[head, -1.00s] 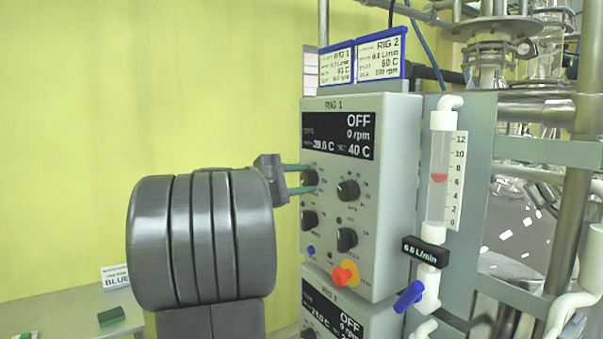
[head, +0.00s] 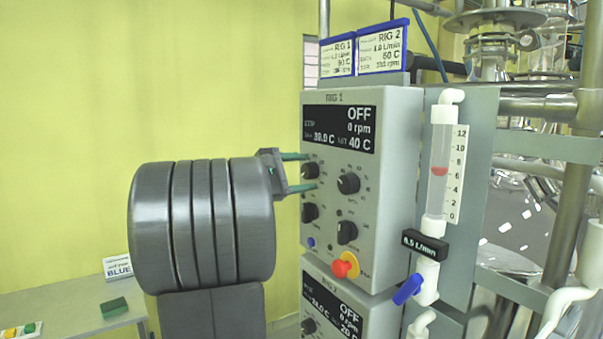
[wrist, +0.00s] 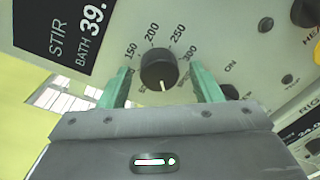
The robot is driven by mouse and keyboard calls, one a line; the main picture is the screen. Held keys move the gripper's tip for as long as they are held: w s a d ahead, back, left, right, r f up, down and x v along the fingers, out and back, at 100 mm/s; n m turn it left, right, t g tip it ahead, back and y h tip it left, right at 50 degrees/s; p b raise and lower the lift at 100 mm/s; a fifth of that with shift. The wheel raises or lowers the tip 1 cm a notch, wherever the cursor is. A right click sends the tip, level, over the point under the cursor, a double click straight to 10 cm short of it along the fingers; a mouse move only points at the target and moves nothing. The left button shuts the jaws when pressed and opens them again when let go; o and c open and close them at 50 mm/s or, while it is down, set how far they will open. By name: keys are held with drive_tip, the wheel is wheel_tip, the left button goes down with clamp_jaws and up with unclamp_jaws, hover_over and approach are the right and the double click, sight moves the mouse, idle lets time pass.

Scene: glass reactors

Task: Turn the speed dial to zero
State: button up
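The Rig 1 control box (head: 395,190) shows OFF and 0 rpm on its display (head: 339,129). Its upper left dial (head: 311,170) is black and round; in the wrist view this dial (wrist: 158,68) has a scale including 150, 200, 250 and 300. Its white pointer line points toward my gripper's body, away from those numbers. My gripper (head: 300,172) has green fingers, which also show in the wrist view (wrist: 162,80). They stand apart on either side of the dial, with a visible gap on each side. Whether the tips overlap the dial in depth is unclear.
More knobs, such as the upper right knob (head: 348,183), and a red-orange button (head: 345,265) share the panel. A second box (head: 350,312) sits below. A flow meter (head: 440,170) with blue valve (head: 408,289) stands right. A bench (head: 70,308) is lower left.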

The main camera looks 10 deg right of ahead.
drive_tip(key=b+v, duration=0.3)
drive_tip(key=v, duration=1)
drive_tip(key=shift+s+a, duration=0.15)
drive_tip(key=shift+a, duration=0.25)
drive_tip(key=shift+d+r, duration=0.1)
drive_tip(key=shift+r, duration=0.05)
drive_tip(key=p+x, duration=0.3)
drive_tip(key=x, duration=1)
drive_tip(key=shift+d, duration=0.35)
drive_tip(key=shift+a, duration=0.1)
